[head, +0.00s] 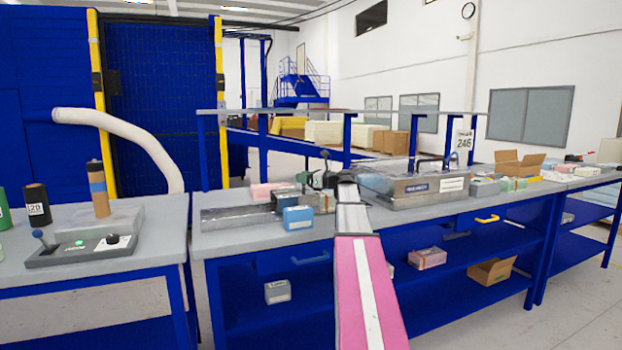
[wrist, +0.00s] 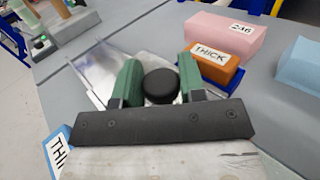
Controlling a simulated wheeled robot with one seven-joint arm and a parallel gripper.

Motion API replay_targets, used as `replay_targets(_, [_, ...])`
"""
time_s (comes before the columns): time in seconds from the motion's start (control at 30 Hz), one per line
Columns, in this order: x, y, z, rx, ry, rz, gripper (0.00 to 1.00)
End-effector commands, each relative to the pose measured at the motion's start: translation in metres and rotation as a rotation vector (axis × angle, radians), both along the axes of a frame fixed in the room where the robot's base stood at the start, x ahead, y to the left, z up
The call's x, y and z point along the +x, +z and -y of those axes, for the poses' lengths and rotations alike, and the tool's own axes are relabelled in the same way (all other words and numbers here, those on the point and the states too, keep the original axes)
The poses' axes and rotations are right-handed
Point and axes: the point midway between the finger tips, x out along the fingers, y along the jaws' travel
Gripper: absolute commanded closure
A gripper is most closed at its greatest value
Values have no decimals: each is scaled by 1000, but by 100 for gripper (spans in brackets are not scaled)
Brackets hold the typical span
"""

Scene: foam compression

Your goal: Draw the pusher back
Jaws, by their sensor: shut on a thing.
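My gripper (wrist: 160,82) has green fingers on both sides of a round black knob (wrist: 159,86), which I take to be the pusher's handle. The fingers are shut on it. A black bar with screws (wrist: 150,121) lies across just below the fingers in the wrist view. A pale metal surface (wrist: 160,163) shows below it, and a shiny metal channel (wrist: 95,70) shows behind to the left. In the head view my gripper (head: 318,182) is partly hidden by the arm, over the metal bed (head: 235,219) on the middle bench. How far the pusher sits along the bed is unclear.
An orange block marked THICK (wrist: 210,62), a pink block marked 246 (wrist: 228,35) and a light blue block (wrist: 302,68) lie close by. A blue labelled block (head: 297,217) stands at the bench's front. A metal box (head: 410,188) stands to the right.

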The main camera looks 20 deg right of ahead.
Motion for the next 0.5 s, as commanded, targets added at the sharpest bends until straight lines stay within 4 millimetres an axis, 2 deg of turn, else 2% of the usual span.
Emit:
replay_targets(0.03, [-3,0,-17,-1,3,1,100])
replay_targets(0.17, [-5,0,-59,-1,4,1,100])
replay_targets(0.5, [-9,-1,-180,0,5,0,100])
